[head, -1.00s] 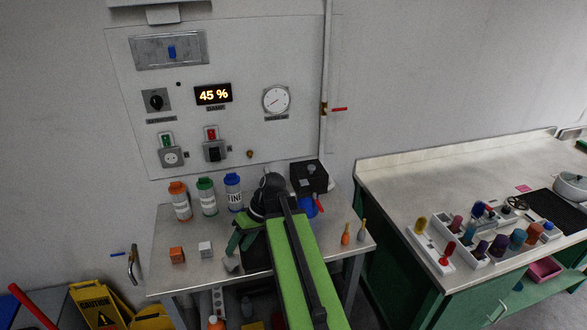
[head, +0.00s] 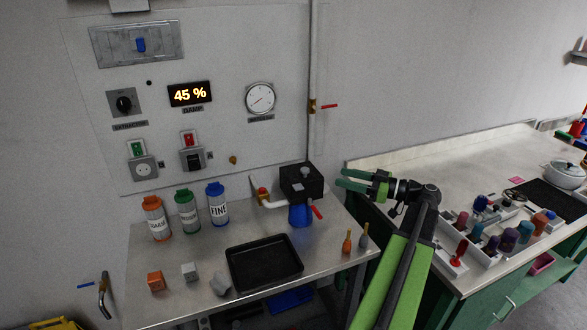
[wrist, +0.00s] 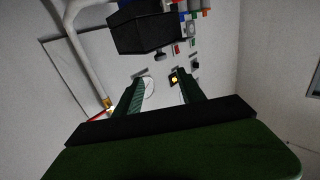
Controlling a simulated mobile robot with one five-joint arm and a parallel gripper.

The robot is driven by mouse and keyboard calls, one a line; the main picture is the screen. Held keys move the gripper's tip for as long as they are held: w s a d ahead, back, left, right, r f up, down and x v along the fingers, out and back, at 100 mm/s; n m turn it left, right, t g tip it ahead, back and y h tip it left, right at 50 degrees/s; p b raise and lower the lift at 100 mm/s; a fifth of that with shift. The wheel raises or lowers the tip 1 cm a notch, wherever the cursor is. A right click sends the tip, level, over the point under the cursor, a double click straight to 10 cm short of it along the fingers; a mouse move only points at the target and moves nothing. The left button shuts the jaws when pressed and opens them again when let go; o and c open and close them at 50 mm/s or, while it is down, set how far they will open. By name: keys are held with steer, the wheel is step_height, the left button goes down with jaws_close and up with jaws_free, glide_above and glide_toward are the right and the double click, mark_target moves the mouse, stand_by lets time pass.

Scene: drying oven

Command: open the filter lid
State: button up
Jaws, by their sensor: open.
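A black box (head: 302,183) with a grey knob (head: 305,172) on top stands at the table's back right, above a blue part (head: 300,215) with a red handle. No filter label is readable, so I cannot tell for sure that its top is the filter lid. My gripper (head: 342,179) is open and empty, to the right of the box and apart from it, fingers pointing left. In the wrist view the black box (wrist: 150,30) and its knob (wrist: 160,57) appear upside down, beyond the two spread fingers (wrist: 158,88).
A black tray (head: 264,263) lies on the table. Three labelled bottles (head: 187,211) stand at the back left. A wall pipe (head: 314,130) with a red lever rises behind the box. A grey wall panel (head: 140,44) has a blue latch. A bench (head: 440,160) with several coloured items is right.

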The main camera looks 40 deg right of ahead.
mark_target(297, 175)
steer(key=x, duration=1.6)
steer(key=shift+w+a, duration=0.25)
steer(key=shift+w, duration=0.1)
jaws_close()
steer(key=shift+d, duration=0.1)
